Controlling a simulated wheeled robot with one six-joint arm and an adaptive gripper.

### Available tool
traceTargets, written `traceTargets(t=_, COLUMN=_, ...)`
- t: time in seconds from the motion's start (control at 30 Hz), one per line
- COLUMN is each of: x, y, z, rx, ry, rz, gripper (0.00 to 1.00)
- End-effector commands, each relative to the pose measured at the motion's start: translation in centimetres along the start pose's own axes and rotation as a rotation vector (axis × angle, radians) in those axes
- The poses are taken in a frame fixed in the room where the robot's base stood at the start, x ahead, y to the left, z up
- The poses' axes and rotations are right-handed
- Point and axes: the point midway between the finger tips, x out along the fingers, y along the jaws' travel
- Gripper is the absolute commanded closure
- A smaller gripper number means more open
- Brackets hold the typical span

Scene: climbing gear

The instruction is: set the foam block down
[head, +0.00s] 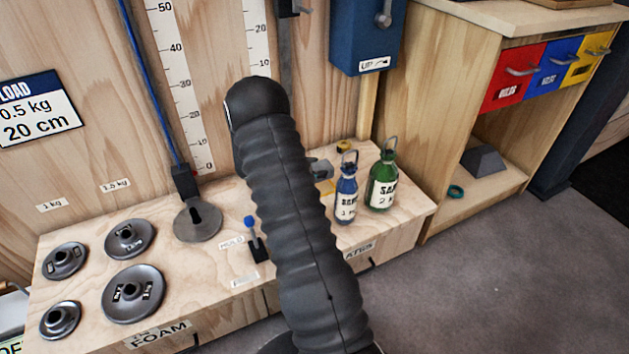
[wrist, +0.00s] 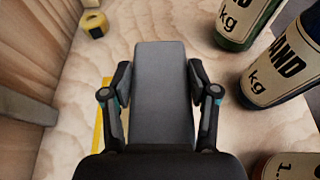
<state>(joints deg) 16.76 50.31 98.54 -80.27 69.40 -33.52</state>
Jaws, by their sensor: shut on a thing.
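The foam block (wrist: 160,100) is a grey block between the two fingers of my gripper (wrist: 160,78) in the wrist view. My gripper is shut on its sides. The block is over the pale wooden bench top, and I cannot tell whether its underside touches the wood. A yellow line (wrist: 99,130) on the bench shows just left of the gripper. In the head view my dark arm hides most of the gripper; a small grey part, seemingly the block (head: 321,168), shows to the right of the arm.
A blue sand bottle (head: 346,196) and a green sand bottle (head: 382,182) stand close to the right of the gripper. A small yellow and black item (wrist: 95,24) lies behind it. Several round weights (head: 133,292) cover the bench's left. The wooden back wall (head: 60,40) rises behind.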

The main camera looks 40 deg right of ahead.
Motion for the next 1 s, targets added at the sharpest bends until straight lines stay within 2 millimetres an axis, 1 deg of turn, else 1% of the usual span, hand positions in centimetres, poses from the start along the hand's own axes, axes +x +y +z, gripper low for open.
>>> traceTargets(t=0.03, x=0.2, y=0.0, z=-0.6, rx=-0.002, ry=0.0, rz=0.0, gripper=0.75)
traceTargets(t=0.23, x=0.7, y=0.1, z=-1.7, rx=-0.001, ry=-0.001, rz=0.002, gripper=0.75)
traceTargets(t=0.4, x=1.5, y=0.1, z=-3.8, rx=-0.002, ry=0.0, rz=0.001, gripper=0.75)
traceTargets(t=0.47, x=1.7, y=0.1, z=-4.3, rx=-0.001, ry=0.0, rz=0.002, gripper=0.75)
traceTargets(t=0.87, x=2.0, y=0.1, z=-4.9, rx=0.0, ry=0.0, rz=0.003, gripper=0.75)
traceTargets(t=0.9, x=1.9, y=0.1, z=-4.8, rx=0.0, ry=0.0, rz=0.003, gripper=0.33)
traceTargets(t=0.97, x=1.9, y=0.1, z=-4.8, rx=0.0, ry=0.0, rz=0.002, gripper=0.18)
traceTargets(t=1.0, x=1.9, y=0.1, z=-4.8, rx=0.0, ry=0.0, rz=0.003, gripper=0.16)
